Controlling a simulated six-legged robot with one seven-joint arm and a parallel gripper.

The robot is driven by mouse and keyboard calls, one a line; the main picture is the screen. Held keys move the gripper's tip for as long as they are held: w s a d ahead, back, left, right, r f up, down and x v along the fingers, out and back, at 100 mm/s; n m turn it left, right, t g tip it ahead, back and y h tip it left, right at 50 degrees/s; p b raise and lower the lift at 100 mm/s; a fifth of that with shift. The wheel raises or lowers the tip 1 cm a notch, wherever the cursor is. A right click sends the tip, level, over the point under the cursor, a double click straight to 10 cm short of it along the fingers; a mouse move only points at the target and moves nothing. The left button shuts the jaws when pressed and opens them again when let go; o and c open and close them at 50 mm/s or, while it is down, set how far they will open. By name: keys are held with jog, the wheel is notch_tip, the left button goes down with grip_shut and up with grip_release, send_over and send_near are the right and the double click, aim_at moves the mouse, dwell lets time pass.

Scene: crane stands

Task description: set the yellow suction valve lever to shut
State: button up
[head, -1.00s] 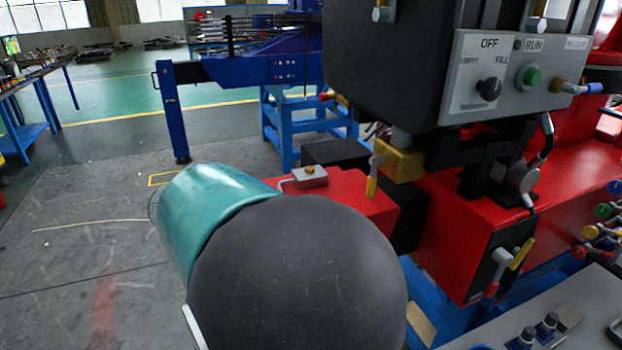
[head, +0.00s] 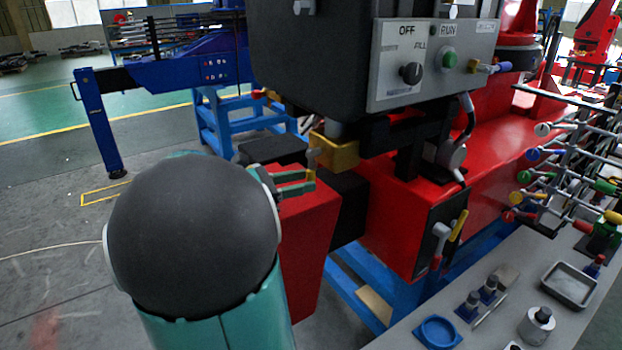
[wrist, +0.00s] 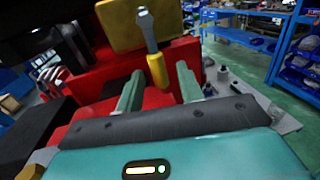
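The suction valve lever (wrist: 157,70) has a grey arm and a yellow grip. It hangs down from a yellow valve block (wrist: 120,27) in the wrist view. The block also shows under the black cabinet in the head view (head: 340,154), where only a grey bit of the lever (head: 314,156) shows and its yellow grip is mostly hidden. My gripper (head: 313,181) is open and empty just below the block. In the wrist view its two green fingers (wrist: 160,72) stand either side of the grip's lower end; I cannot tell whether either touches it.
The black cabinet (head: 310,55) and its grey switch panel (head: 430,65) overhang the block. A red housing (head: 305,235) lies below my gripper. Another valve with yellow and red handles (head: 447,238) is to the right. A grey bench (head: 480,265) with small parts stands front right.

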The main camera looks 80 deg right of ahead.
aim_at(311, 177)
jog(key=shift+x, duration=1.55)
grip_shut()
jog(key=shift+w+d+r+m+t, duration=0.15)
jog(key=shift+w+d+m, duration=0.3)
jog(key=shift+m, duration=0.6)
jog(key=shift+w+d+r+m+t, duration=0.1)
jog(key=shift+w+d+m+t, duration=0.3)
jog(key=shift+m, duration=0.65)
jog(key=shift+w, duration=0.15)
grip_release()
jog(key=shift+a, duration=0.1)
jog(key=v, duration=1.3)
jog(key=shift+w+a, duration=0.15)
jog(key=shift+w, duration=0.15)
